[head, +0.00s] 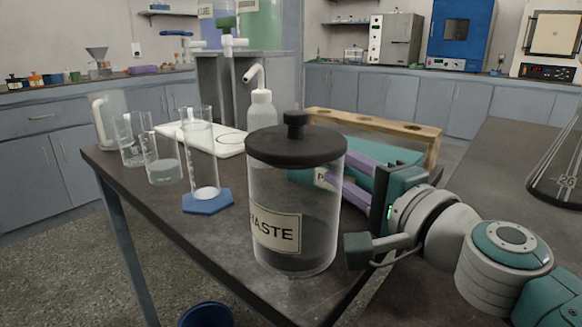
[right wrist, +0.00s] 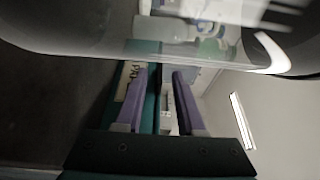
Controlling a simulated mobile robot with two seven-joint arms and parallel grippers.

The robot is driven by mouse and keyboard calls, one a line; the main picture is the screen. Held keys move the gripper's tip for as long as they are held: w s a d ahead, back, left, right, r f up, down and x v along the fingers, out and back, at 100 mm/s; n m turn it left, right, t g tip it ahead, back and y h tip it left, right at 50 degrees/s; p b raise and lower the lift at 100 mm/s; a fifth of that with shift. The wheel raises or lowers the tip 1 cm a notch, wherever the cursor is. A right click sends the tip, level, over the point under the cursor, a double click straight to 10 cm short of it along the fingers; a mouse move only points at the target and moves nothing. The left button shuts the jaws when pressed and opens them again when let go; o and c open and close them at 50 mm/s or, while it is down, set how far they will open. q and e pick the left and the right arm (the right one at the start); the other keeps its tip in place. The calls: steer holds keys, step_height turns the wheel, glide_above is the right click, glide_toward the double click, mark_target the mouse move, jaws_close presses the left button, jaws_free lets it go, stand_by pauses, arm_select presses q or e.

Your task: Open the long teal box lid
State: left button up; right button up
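The long teal box (head: 395,153) lies on the table, mostly hidden behind the waste jar and my right gripper. Its pale label (head: 322,180) shows partly through the jar's clear wall. My right gripper (head: 343,185) reaches in from the right, its two purple fingers beside the box and partly behind the jar. In the right wrist view the fingers (right wrist: 165,80) stand apart, with the teal box (right wrist: 122,92) and its label by the left finger. A teal edge shows between them; I cannot tell if they touch it. The lid's position is unclear. My left gripper is out of view.
The black-lidded waste jar (head: 296,200) stands in front, close to my right gripper. A wooden rack (head: 375,121) is behind the box. A wash bottle (head: 262,112), a cylinder on a blue base (head: 207,201) and beakers (head: 163,165) stand left. The table's front left is clear.

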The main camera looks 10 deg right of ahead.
steer(key=shift+c, duration=0.3)
jaws_close()
stand_by(1.1)
